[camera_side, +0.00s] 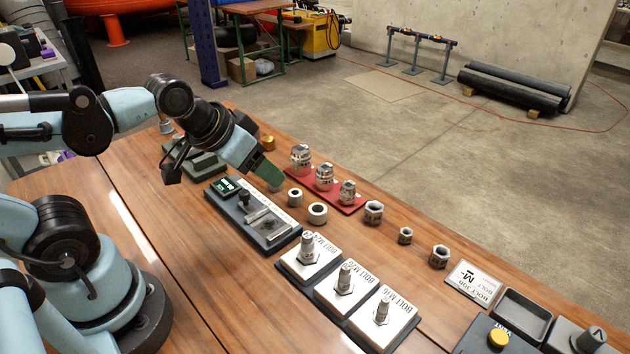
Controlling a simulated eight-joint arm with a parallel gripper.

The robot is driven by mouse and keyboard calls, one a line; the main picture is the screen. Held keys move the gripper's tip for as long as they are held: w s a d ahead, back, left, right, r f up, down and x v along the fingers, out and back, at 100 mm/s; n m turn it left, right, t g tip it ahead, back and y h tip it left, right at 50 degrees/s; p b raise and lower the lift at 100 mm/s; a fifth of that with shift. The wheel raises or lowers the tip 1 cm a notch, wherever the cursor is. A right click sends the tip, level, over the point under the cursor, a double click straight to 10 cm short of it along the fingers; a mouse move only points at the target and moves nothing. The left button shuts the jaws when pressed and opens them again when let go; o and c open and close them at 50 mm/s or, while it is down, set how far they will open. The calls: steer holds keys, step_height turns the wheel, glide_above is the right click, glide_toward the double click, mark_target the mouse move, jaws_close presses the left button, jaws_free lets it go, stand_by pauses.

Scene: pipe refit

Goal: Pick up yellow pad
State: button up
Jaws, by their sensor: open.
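A round yellow piece (498,338) sits on a dark base at the bottom right, and it looks like a knob or pad. A small gold-coloured piece (267,143) stands on the table just behind my gripper. I cannot tell which of the two is the yellow pad. My gripper (272,179) points down at the upper middle of the table, with green fingers. It is open, and nothing shows between its fingers. It is far from the yellow piece at the bottom right. A grey round part is partly hidden behind the fingers.
A red tray (335,203) holds metal fittings right of my gripper. A dark tray (222,203) with metal parts lies below it. White bolt plates (310,268) stand in front, with loose rings and nuts (373,212) nearby. An empty dark tray (520,316) is at the right.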

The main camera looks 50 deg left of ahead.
steer(key=w+a+f+g, duration=0.1)
steer(key=w+a+g, duration=0.3)
steer(key=w+a, duration=0.3)
steer(key=w+a+f+g, duration=0.1)
steer(key=w+a+g, duration=0.3)
steer(key=a, duration=0.6)
steer(key=shift+t, duration=0.5)
steer(key=f, duration=0.6)
steer(key=shift+w+d+f, duration=0.15)
steer(key=shift+w+f, duration=0.15)
steer(key=shift+w, duration=0.1)
steer(key=shift+s+a+f, duration=0.1)
steer(key=shift+a+f, duration=0.1)
steer(key=shift+f, duration=1.1)
steer(key=shift+a+f, duration=0.15)
steer(key=shift+f, duration=1.1)
jaws_close()
steer(key=shift+r, duration=0.15)
